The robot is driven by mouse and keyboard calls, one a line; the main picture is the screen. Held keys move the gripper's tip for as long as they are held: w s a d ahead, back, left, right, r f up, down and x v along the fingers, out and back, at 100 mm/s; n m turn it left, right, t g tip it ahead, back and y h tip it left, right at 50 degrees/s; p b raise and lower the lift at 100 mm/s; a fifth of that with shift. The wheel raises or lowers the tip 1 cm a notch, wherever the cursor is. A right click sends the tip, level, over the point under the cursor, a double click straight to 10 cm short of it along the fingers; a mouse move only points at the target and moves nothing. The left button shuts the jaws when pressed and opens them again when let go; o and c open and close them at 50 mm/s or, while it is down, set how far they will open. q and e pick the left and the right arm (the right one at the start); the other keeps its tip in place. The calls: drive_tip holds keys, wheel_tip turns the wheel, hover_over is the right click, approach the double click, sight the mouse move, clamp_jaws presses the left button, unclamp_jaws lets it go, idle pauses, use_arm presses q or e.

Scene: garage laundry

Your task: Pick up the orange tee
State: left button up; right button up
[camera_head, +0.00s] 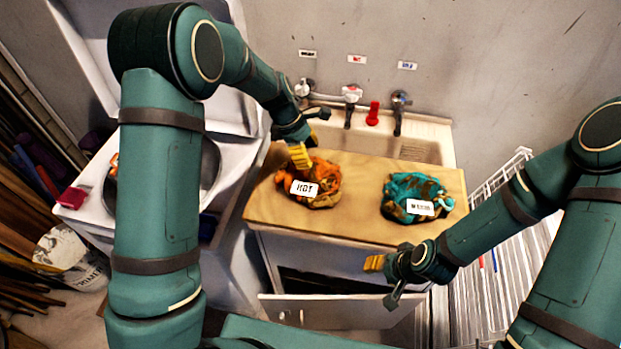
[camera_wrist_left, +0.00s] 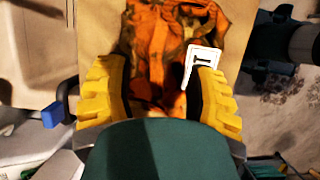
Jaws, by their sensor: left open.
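The orange tee (camera_head: 322,173) lies crumpled on the wooden board (camera_head: 350,227), with dark patches and a white tag reading "HOT". My left gripper (camera_head: 300,157) is at the tee's upper left edge in the head view. In the left wrist view the tee (camera_wrist_left: 165,45) shows between and beyond the two yellow fingers of my left gripper (camera_wrist_left: 158,75), which are apart. I cannot tell whether the fingers touch the cloth. My right gripper (camera_head: 380,277) is in front of the board's front right edge, away from the tee; its opening is unclear.
A teal crumpled garment (camera_head: 408,190) with a white tag lies on the board to the right. Behind the board are a sink (camera_head: 425,150), taps (camera_head: 350,95) and a red object (camera_head: 373,114). A white wire rack (camera_head: 510,260) stands at right, an open white appliance (camera_head: 230,105) at left.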

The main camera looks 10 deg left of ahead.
sight(312, 159)
use_arm(q)
drive_tip(key=shift+x, duration=1.5)
drive_tip(key=shift+w, duration=0.1)
clamp_jaws()
